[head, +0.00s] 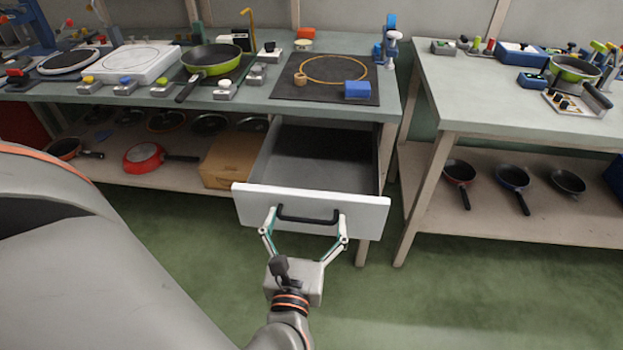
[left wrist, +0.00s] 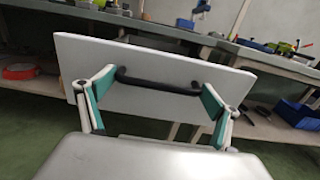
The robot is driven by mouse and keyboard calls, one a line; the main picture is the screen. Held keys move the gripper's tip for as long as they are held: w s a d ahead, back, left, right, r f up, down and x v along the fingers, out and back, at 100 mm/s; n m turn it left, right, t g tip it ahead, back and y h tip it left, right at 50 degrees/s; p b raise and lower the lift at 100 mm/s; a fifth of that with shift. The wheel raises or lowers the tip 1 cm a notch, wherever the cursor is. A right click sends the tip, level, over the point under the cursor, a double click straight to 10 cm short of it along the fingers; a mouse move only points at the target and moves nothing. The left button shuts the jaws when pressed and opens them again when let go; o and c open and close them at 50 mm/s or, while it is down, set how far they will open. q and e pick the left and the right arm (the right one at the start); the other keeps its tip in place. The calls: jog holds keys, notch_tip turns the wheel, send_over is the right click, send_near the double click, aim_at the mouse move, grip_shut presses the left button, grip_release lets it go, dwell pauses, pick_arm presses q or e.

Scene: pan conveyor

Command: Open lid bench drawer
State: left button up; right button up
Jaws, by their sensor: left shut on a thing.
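The lid bench drawer (head: 250,203) is pulled well out from under the bench in the head view, and its grey inside looks empty. Its white front carries a black bar handle (head: 308,219). My left gripper (head: 307,226) is at the drawer front, with one finger at each end of the handle, shut on it. In the left wrist view the handle (left wrist: 158,82) lies between the two fingers of my left gripper (left wrist: 157,95), against the white drawer front (left wrist: 130,60). My right gripper is in neither view.
Above the drawer, a dark mat (head: 290,88) on the bench holds a blue block (head: 357,89) and a ring. A cardboard box (head: 228,160) stands on the shelf left of the drawer. A second bench (head: 480,100) is at the right. Green floor is clear in front.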

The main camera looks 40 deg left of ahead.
pick_arm(q)
jog(key=shift+v, duration=0.95)
jog(key=o, duration=1.3)
jog(key=shift+d, duration=0.1)
jog(key=shift+c, duration=0.2)
jog(key=v, duration=1.2)
